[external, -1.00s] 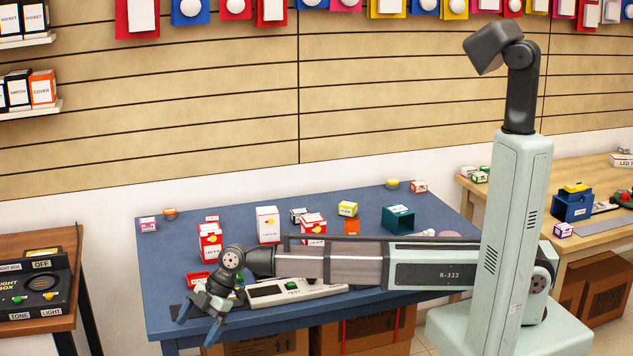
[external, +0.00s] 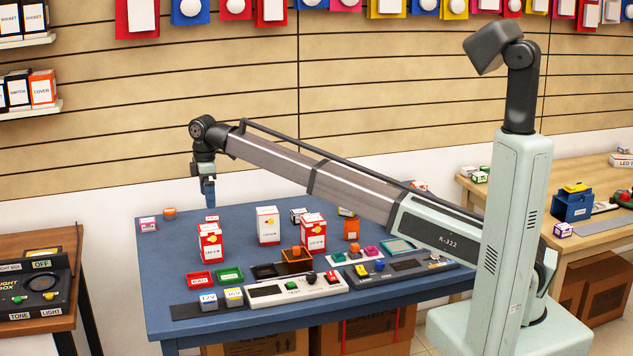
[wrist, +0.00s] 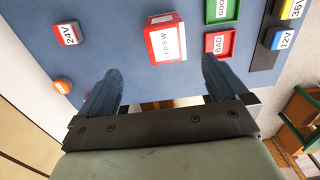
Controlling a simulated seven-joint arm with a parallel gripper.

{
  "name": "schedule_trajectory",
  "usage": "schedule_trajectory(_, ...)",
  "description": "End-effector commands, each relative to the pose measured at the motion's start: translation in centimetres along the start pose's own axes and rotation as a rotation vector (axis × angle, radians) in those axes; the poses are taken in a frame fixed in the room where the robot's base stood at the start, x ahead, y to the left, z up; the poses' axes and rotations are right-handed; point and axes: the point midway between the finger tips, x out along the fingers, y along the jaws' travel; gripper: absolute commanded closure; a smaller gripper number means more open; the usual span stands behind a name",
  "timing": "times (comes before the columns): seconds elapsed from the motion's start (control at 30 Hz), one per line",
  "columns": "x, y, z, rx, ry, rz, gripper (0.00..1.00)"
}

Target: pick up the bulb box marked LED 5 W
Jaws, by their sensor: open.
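The box marked LED 5 W (wrist: 167,42) is red and white and stands on the blue table, ahead of my fingertips in the wrist view. In the external view it appears to be the red and white box (external: 210,246) at the left of the table; its print is too small to read there. My gripper (wrist: 163,75) is open and empty, its fingers spread wider than the box and apart from it. In the external view my gripper (external: 209,196) points down, above the box and the back left of the table.
Similar boxes, one white (external: 268,226) and one red (external: 313,234), stand to the right. The red BAD tray (wrist: 219,43) and green GOOD tray (wrist: 222,9) lie close by.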

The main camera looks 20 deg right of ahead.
Motion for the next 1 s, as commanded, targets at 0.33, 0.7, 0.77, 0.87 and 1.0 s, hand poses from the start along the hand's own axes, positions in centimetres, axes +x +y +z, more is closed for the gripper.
schedule_trajectory(0.33,4.6,-0.2,0.0,-0.002,0.000,-0.002,0.00)
schedule_trajectory(0.7,8.6,-0.2,-0.1,-0.002,0.002,0.000,0.00)
schedule_trajectory(0.77,8.8,-0.3,-0.2,-0.002,0.002,0.000,0.00)
schedule_trajectory(0.87,9.7,-0.6,-0.3,-0.003,0.001,-0.001,0.00)
schedule_trajectory(1.0,11.4,-1.0,-0.5,-0.002,0.001,-0.001,0.00)
